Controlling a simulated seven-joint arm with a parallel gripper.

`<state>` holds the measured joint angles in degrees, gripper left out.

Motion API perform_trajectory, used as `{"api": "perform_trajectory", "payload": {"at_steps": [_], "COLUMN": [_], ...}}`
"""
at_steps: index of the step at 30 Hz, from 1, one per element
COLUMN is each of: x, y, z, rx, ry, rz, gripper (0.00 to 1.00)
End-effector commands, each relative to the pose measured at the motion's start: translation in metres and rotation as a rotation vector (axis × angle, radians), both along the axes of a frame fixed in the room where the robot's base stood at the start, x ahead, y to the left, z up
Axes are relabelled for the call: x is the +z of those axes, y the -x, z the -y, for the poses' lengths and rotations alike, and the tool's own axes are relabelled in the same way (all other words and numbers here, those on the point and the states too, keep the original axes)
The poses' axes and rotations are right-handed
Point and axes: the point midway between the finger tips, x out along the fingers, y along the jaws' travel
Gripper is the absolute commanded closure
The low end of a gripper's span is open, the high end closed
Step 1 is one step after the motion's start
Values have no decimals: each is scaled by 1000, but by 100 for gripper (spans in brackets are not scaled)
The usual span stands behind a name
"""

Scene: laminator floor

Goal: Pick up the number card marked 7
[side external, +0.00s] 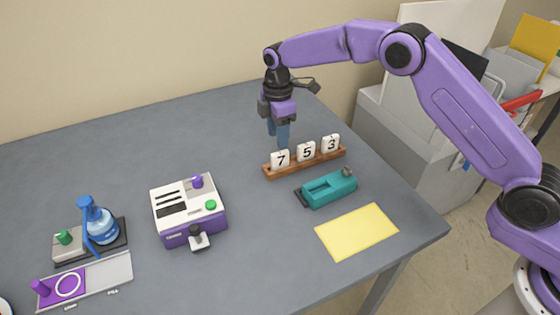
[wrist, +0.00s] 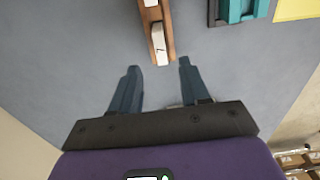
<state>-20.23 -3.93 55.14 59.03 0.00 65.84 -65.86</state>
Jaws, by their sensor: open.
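The white number card marked 7 (side external: 280,160) stands at the left end of a brown wooden rack (side external: 317,159), with the 5 card (side external: 306,151) and the 3 card (side external: 330,144) to its right. My gripper (side external: 281,145) points down just above and behind the 7 card, its fingers partly hidden by it. In the wrist view, my gripper (wrist: 158,66) is open and empty. The nearest card (wrist: 158,40), which appears to be the 7, stands at the rack's near end, just ahead of the gap between the fingertips. Its face is barely readable there.
A purple and white machine (side external: 187,215) stands to the left. The grey table (side external: 160,135) is clear behind and left of the rack.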

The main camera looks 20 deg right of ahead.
Motion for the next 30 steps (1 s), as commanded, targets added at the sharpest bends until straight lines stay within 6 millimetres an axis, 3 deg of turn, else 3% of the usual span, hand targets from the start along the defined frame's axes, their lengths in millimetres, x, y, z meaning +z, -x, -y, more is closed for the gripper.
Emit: {"api": "perform_trajectory", "payload": {"at_steps": [3,11,21,30], "x": [-17,-33,-75,-78], "y": [0,1,2,1], "z": [0,1,5,5], "rx": [0,0,-1,-1], "ry": [1,1,1,0], "rz": [-2,-2,1,2], "gripper": [54,54,54,54]}}
